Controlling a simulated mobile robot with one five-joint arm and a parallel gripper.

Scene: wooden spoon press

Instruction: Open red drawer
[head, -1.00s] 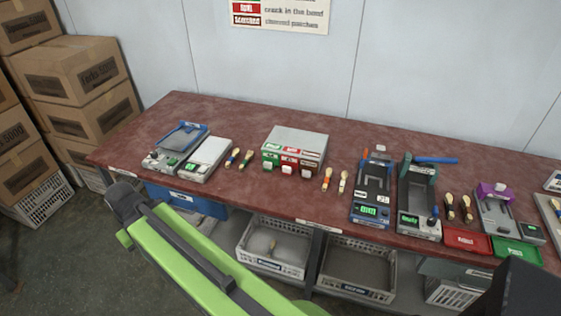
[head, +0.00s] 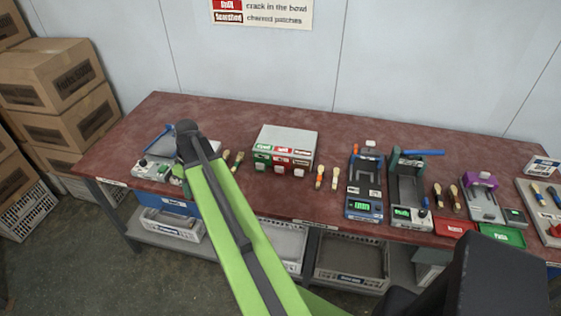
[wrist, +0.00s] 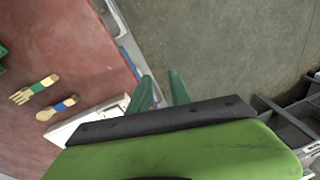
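A small grey drawer box (head: 285,138) stands on the worktable, with green, red and dark brown fronts side by side. The red drawer (head: 282,155) is the middle one, with a white pull at its lower edge. It looks closed. My arm reaches up to the left of the box, with its end over the front left part of the table. My gripper shows in the wrist view (wrist: 161,85), with two green fingers apart and nothing between them, near the table's front edge. In the head view the fingers are mostly hidden by my arm.
A white scale (wrist: 85,122) lies close to my gripper. Wooden utensils (wrist: 46,98) lie between scale and box, and more (head: 327,177) lie right of the box. A blue press device (head: 364,185) stands further right. Grey crates (head: 352,262) sit below the table.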

